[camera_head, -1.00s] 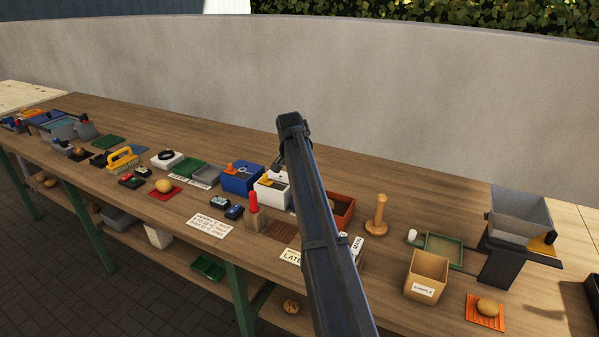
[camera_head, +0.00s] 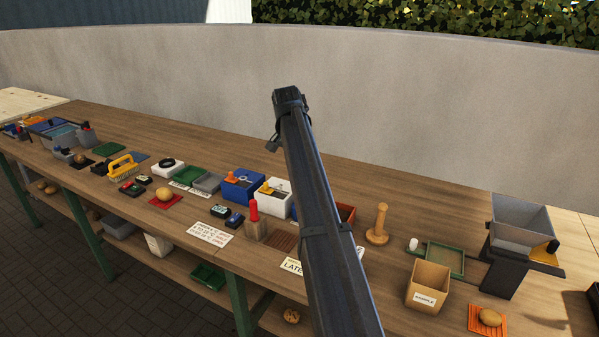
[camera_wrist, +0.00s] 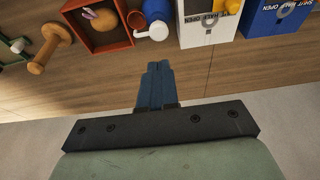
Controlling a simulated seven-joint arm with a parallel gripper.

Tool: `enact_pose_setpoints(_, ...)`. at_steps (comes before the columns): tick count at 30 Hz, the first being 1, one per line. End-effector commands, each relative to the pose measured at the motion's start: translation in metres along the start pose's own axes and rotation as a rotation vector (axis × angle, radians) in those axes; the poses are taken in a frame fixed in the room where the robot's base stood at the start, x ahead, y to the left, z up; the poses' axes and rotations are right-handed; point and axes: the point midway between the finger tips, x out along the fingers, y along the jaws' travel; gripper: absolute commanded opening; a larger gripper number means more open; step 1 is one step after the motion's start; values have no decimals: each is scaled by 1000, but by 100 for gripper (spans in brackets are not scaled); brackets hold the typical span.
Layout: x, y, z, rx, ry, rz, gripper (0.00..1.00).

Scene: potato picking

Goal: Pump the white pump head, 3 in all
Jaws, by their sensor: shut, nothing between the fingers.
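The white pump head (camera_wrist: 157,31) shows in the wrist view, at the top middle, on a blue bottle (camera_wrist: 156,9) that is partly cut off by the frame edge. In the head view my arm hides the bottle. My gripper (camera_wrist: 158,65) is shut and empty in the wrist view, its fingertips below the pump head in the picture and apart from it. In the head view my gripper (camera_head: 272,144) shows small and dark at the far end of my arm, above the bench; its fingertips are hard to make out.
Beside the bottle are an orange-red box (camera_wrist: 128,42) with a potato and a white box (camera_wrist: 187,42). A blue box (camera_wrist: 257,37) and a wooden peg (camera_wrist: 66,33) stand farther out. A concrete wall (camera_head: 430,125) runs behind the bench (camera_head: 150,130).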

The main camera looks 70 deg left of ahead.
Motion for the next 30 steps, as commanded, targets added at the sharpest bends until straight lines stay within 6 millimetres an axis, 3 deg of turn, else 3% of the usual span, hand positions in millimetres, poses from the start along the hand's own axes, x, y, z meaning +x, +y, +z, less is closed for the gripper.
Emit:
enact_pose_setpoints(3,-18,0,0,0,0,0,0)
enact_pose_setpoints(9,-35,0,0,0,1,0,0)
enact_pose_setpoints(30,-38,0,0,1,1,0,0)
